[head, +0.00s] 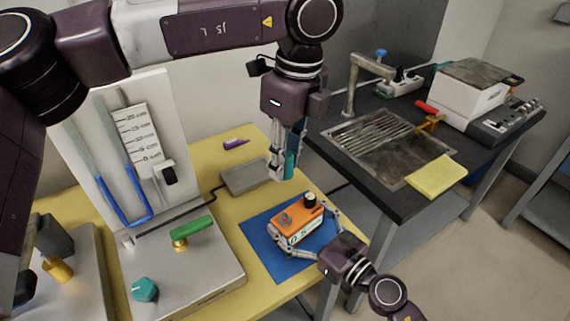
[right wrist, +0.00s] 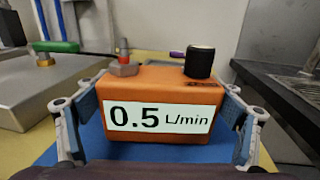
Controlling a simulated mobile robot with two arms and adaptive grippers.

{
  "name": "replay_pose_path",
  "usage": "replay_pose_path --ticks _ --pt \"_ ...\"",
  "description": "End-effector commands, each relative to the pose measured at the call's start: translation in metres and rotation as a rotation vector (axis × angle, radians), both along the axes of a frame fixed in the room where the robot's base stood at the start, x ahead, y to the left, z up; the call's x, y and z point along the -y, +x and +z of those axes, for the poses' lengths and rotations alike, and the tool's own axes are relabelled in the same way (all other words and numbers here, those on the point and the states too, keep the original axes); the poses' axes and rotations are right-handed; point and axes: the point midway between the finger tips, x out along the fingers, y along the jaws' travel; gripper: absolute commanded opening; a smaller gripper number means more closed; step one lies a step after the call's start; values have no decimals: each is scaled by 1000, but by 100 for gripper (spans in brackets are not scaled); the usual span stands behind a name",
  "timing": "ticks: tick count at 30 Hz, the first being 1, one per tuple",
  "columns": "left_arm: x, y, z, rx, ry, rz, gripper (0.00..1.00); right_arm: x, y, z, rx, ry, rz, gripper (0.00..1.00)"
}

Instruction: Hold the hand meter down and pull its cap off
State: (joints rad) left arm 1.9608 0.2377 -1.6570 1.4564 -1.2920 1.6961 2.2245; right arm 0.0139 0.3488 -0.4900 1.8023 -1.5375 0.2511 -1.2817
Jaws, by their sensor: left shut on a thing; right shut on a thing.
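The hand meter (head: 287,223) is an orange box on a blue mat (head: 262,243). In the right wrist view the meter (right wrist: 160,84) shows a white "0.5 L/min" label, a black knob (right wrist: 200,61) and a grey fitting with a red tip (right wrist: 124,62), bare of any cap. My right gripper (head: 304,229) is shut on the meter, one finger on each side. My left gripper (head: 285,172) points down above and behind the meter, shut on a teal cap (head: 291,164). The cap is clear of the meter and partly hidden by the fingers.
A grey apparatus with a scale panel (head: 138,135), green handle (head: 193,228) and teal knob (head: 145,289) stands left on the yellow table. A flat grey plate (head: 240,178) and purple marker (head: 235,143) lie behind the mat. A dark sink bench (head: 400,205) stands right.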

Motion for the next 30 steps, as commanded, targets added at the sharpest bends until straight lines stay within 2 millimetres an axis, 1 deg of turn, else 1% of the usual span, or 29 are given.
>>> replay_pose_path --ticks 6,17,20,27,30 --pt "0 0 10 0 0 0 5 -1 -1 0 -1 0 2 38" --pt "0 0 12 0 0 0 5 -1 -1 -1 -1 0 2 38" --pt "0 0 17 1 -1 1 5 -1 -1 -1 -2 1 2 38" --pt "0 0 38 1 -1 1 4 -1 -1 -1 -2 1 2 38" --pt "0 0 41 0 0 0 4 -1 -1 -1 -2 1 2 38"
